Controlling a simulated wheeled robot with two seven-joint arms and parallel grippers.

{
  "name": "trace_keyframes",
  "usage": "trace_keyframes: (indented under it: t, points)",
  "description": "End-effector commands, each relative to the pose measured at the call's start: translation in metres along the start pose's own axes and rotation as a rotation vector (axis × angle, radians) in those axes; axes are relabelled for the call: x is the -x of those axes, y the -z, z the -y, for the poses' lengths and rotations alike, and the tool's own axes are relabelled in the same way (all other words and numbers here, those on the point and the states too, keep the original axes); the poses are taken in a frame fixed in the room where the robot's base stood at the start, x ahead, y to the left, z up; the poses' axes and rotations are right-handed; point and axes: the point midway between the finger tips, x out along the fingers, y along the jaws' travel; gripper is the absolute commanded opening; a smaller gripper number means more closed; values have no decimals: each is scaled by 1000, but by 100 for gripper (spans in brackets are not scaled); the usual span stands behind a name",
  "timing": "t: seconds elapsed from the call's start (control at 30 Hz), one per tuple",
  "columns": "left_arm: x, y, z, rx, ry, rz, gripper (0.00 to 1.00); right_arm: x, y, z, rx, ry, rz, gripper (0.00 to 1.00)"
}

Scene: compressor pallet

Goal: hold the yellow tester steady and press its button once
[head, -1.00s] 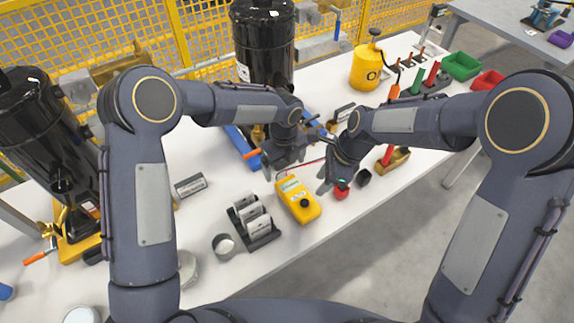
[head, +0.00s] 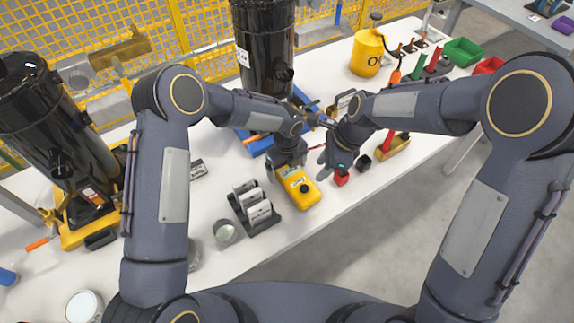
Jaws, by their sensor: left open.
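The yellow tester (head: 300,191) lies on the white table in the middle of the head view. It has a dark round knob or button on its near half, and its far end is partly hidden by my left gripper. My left gripper (head: 287,169) is open and reaches down at the tester's far end; I cannot tell whether it touches. My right gripper (head: 332,168) is to the right of the tester, above the table close to a red block, and its fingers are too small to read.
A dark rack with white cylinders (head: 258,211) stands just left of the tester. A red block (head: 341,179) and a black block (head: 364,162) lie to its right. Black compressors (head: 262,60) stand behind. The table's front edge is close below the tester.

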Motion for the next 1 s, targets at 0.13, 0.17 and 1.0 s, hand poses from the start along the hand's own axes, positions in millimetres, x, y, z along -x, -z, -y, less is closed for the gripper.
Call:
trace_keyframes:
  t: [0.13,0.17,1.0]
  points:
    - [0,0,0,0,0,0,78,0,0,0,0,0,0,36]
    - [0,0,0,0,0,0,74,0,0,0,0,0,0,36]
    - [1,0,0,0,0,0,32,0,0,0,0,0,0,0]
